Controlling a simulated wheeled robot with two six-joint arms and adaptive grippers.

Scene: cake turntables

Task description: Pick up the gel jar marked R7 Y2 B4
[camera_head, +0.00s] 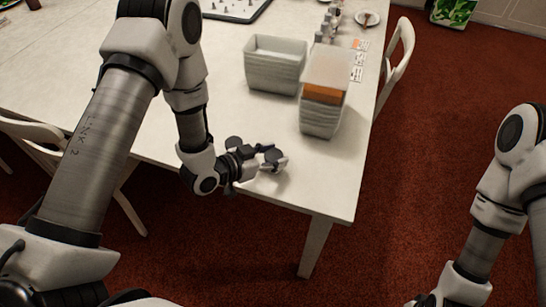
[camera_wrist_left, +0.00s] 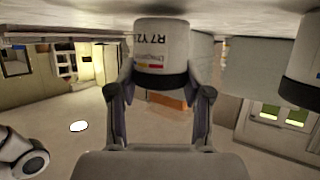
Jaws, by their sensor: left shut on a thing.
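The gel jar (camera_wrist_left: 162,50) is white with a dark lid, and its label reads R7 Y2; the rest of the marking is cut off or hidden. It stands between the fingers of my left gripper (camera_wrist_left: 160,95), which is shut on it. The wrist view is upside down, with the table top along its upper edge. In the head view my left gripper (camera_head: 272,160) is low over the table near its front edge. A second dark-lidded jar (camera_wrist_left: 303,75) is beside it, apart from the fingers. My right gripper is not clearly in view.
A stack of grey bins (camera_head: 275,72) stands behind the gripper. A taller stack of bins (camera_head: 322,118) with an orange layer is to its right. Several small bottles and cards are at the far right edge. White chairs (camera_head: 398,52) flank the table. Clear table lies left.

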